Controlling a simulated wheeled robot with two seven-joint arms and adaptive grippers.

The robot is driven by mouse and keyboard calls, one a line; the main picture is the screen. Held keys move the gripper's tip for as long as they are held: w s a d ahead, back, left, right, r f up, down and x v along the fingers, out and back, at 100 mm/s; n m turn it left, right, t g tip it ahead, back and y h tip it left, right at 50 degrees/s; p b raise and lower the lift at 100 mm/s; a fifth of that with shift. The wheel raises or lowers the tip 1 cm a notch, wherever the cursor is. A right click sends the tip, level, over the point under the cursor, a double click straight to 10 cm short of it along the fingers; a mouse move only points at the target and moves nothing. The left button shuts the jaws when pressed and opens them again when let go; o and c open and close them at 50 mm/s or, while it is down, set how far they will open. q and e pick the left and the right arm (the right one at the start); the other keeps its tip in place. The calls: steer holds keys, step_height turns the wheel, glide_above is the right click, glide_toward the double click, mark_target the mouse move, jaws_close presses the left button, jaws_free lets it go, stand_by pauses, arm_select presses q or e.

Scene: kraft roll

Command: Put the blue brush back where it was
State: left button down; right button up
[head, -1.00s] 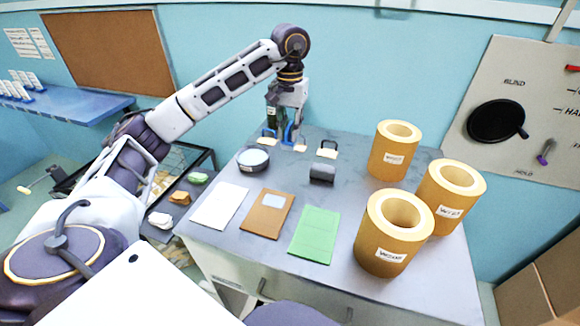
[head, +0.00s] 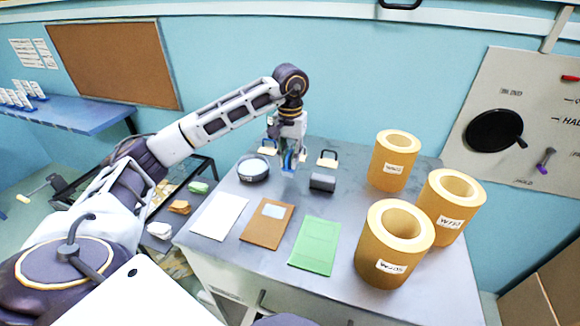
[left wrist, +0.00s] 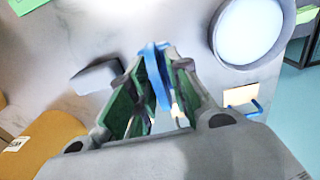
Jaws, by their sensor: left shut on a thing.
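My left gripper (head: 289,149) is shut on the blue brush (head: 289,161), over the back part of the grey table (head: 345,215). The left wrist view shows the blue strip of the brush (left wrist: 155,72) upright between the green-padded fingers (left wrist: 150,100). Most of the brush's lower part is hidden by the fingers. I cannot tell whether it touches the table. A round dark dish with a pale top (head: 253,168) is to its left and a dark grey block (head: 322,182) to its right. My right gripper is not in view.
Tan pieces with loop handles stand at the back, one right (head: 328,158) and one left (head: 268,148) of the gripper. Three kraft rolls (head: 394,160) stand at the right. White, brown (head: 267,222) and green (head: 315,245) flat packets lie in front.

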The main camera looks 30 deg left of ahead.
mark_target(290, 154)
arm_select(q)
steer(key=shift+f, duration=0.1)
steer(key=shift+f, duration=1.75)
steer(key=shift+f, duration=0.15)
steer(key=c, duration=1.3)
jaws_free()
step_height(290, 154, up, 9)
steer(key=shift+r, duration=0.1)
steer(key=shift+r+p, duration=0.35)
steer(key=shift+r, duration=1.2)
